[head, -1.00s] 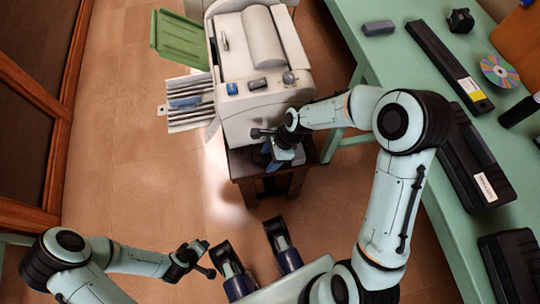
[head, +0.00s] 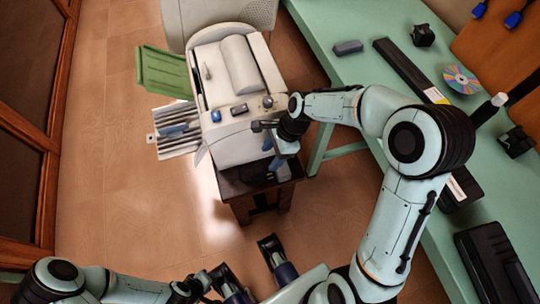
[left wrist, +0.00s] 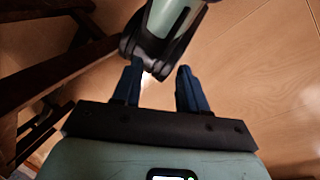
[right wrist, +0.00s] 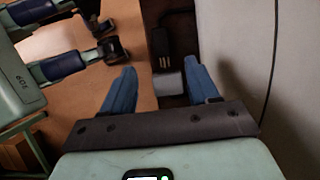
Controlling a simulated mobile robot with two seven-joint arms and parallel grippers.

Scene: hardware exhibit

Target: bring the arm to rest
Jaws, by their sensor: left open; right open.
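My right arm reaches from the lower right over to the front of a white printer-like machine (head: 232,75). Its gripper (head: 272,152) hangs by the machine's lower right corner, above a small dark stand (head: 245,192). My left gripper (head: 205,284) is low at the bottom edge of the head view, partly hidden. In the left wrist view its fingers (left wrist: 158,70) are apart and empty, with a pale green link of mine just beyond them.
A green table (head: 345,90) runs along the right, bearing a grey block (head: 348,47), a disc (head: 461,79) and black cases (head: 496,265). A green panel (head: 163,72) and striped tray (head: 178,130) jut from the machine's left. Tiled floor (head: 115,200) is clear at left.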

